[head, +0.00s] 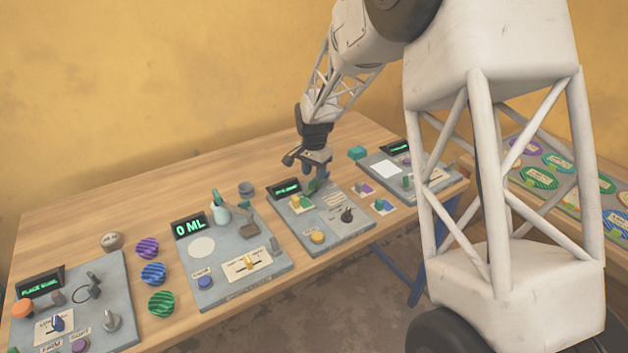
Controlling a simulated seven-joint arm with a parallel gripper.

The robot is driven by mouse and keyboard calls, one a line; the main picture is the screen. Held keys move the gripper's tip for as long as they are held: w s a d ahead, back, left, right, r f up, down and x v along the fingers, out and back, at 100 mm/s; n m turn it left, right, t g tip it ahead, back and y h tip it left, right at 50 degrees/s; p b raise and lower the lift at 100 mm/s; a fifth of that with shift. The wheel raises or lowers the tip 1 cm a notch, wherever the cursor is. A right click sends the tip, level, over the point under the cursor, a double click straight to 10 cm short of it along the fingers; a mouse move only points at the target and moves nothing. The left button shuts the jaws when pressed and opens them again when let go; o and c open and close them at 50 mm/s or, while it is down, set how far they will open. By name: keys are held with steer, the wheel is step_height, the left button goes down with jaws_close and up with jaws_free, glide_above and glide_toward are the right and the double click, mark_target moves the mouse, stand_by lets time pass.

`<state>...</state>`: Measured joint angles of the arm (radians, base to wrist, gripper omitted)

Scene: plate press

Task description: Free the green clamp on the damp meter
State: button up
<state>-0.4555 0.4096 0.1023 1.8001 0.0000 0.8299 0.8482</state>
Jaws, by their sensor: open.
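My gripper (314,172) points down over the back of a grey panel (328,243) in the middle right of the table. Its jaws are open. Just below the fingers is a small green part (317,186), partly hidden by them; I cannot tell whether they touch it. This may be the green clamp, but its label is too small to read. The panel also has a dark display (285,188) with green text, a yellow and green piece (300,202), an orange knob (317,237) and a black knob (347,215).
Striped discs (153,273) and another panel (100,290) lie farther left.

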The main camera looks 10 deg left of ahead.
mark_target(314, 179)
steer(key=shift+f, duration=1.75)
jaws_close()
